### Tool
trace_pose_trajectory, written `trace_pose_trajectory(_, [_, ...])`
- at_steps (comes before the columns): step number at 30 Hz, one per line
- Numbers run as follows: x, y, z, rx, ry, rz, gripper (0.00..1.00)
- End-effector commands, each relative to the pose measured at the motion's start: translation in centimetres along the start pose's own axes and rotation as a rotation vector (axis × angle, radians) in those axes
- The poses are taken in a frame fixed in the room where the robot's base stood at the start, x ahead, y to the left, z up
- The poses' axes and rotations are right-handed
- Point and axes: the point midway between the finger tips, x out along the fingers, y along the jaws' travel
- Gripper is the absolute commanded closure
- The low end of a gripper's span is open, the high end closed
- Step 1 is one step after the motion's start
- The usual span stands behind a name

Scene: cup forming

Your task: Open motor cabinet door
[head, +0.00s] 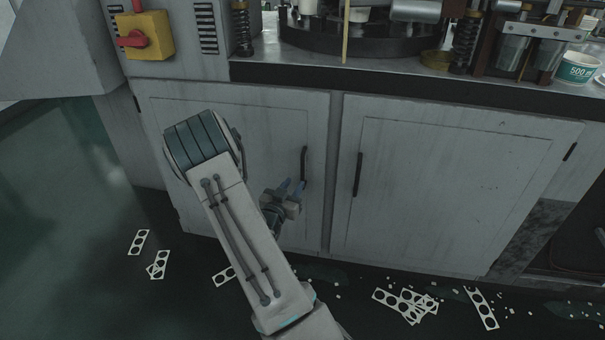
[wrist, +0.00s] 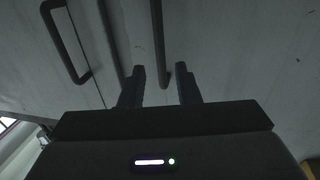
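Two grey cabinet doors stand shut side by side under the machine: a left door (head: 265,125) and a right door (head: 450,190). Each has a dark upright bar handle beside the middle seam: the left handle (head: 304,163) and the right handle (head: 357,174). My gripper (head: 292,185) is at the lower part of the left handle. In the wrist view my gripper (wrist: 161,70) is open, its two fingers apart. The left handle (wrist: 157,40) shows between them, its end near the fingertips. The right handle (wrist: 66,42) is farther left there. Contact cannot be told.
A yellow switch box with a red knob (head: 146,36) is on the machine above left. The worktop edge (head: 420,84) overhangs the doors. Punched white strips (head: 410,304) and scraps lie on the dark floor, which is open at left.

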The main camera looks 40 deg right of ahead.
Motion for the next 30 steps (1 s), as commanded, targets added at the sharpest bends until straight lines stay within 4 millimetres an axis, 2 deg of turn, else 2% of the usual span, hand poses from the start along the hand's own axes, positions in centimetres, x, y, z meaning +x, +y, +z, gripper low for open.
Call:
trace_pose_trajectory(3, [2.7, 0.1, 0.1, 0.003, 0.001, 0.002, 0.71])
trace_pose_trajectory(10, [6.4, 0.0, 0.1, 0.002, 0.000, 0.000, 0.71])
trace_pose_trajectory(15, [7.6, 0.0, 0.1, 0.001, -0.001, 0.000, 0.71])
trace_pose_trajectory(24, [7.8, 0.0, 0.1, 0.000, -0.002, -0.001, 0.71])
trace_pose_trajectory(25, [7.8, -0.1, 0.1, 0.000, -0.002, -0.001, 0.76])
trace_pose_trajectory(27, [7.8, -0.1, 0.1, 0.000, -0.002, -0.001, 0.96])
trace_pose_trajectory(28, [7.8, 0.0, 0.1, 0.001, -0.002, -0.001, 1.00])
trace_pose_trajectory(30, [7.8, 0.0, 0.1, 0.001, -0.002, -0.001, 1.00])
